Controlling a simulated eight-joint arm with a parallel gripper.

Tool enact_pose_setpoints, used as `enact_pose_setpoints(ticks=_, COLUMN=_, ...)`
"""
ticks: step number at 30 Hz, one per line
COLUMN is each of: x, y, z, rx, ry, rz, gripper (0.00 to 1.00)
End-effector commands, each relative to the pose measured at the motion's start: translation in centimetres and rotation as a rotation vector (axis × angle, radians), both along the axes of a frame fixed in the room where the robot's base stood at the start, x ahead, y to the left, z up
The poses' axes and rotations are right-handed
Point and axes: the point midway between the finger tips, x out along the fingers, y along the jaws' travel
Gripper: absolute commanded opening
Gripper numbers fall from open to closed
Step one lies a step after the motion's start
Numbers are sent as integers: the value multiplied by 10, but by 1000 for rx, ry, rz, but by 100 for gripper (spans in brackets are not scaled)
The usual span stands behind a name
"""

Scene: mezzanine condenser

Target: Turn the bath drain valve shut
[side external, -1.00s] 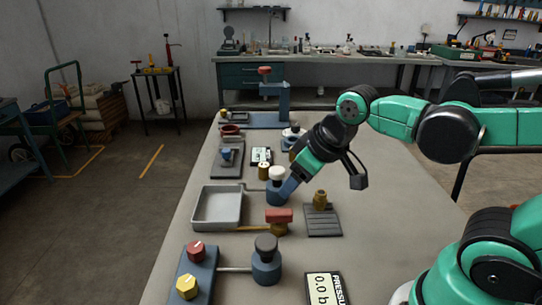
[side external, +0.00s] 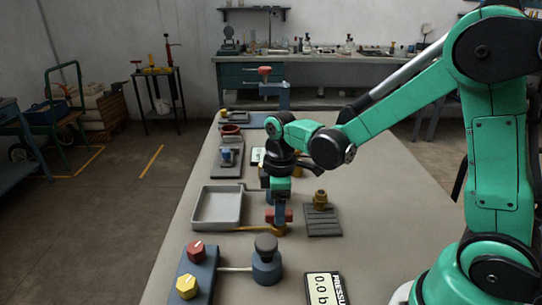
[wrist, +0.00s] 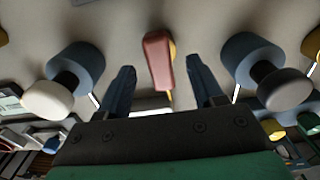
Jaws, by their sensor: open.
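The valve with a red bar handle (side external: 288,215) stands on a yellow pipe (side external: 250,229) that runs from the grey tray (side external: 197,217). I take this valve for the bath drain. In the side view the handle lies roughly along the pipe. My gripper (side external: 279,220) points down over the handle and hides its middle. In the wrist view the red handle (wrist: 158,60) lies between the two blue fingers of my gripper (wrist: 162,66), with a gap on each side. The fingers are open. Whether they reach down to the handle's height is hard to tell.
A dark-capped blue valve (side external: 267,262) stands in front, and a white-capped one (wrist: 48,98) shows left in the wrist view. A brass fitting on a ribbed plate (side external: 322,218) is to the right. A block with red and yellow knobs (side external: 197,270) and a pressure display (side external: 324,289) are nearer.

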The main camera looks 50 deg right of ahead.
Motion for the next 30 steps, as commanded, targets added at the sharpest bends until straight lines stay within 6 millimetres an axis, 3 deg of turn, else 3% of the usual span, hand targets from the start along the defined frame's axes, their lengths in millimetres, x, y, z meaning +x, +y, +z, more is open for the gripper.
enact_pose_setpoints(ticks=5, x=0, y=0, z=-12, rx=0, ry=-1, rz=-1, gripper=61)
enact_pose_setpoints(ticks=13, x=0, y=0, z=-13, rx=0, ry=-1, rz=-1, gripper=61)
enact_pose_setpoints(ticks=18, x=0, y=0, z=-13, rx=0, ry=-1, rz=-1, gripper=12)
enact_pose_setpoints(ticks=20, x=0, y=0, z=-13, rx=0, ry=-1, rz=-1, gripper=0)
enact_pose_setpoints(ticks=30, x=0, y=0, z=-13, rx=0, ry=-1, rz=-30, gripper=0)
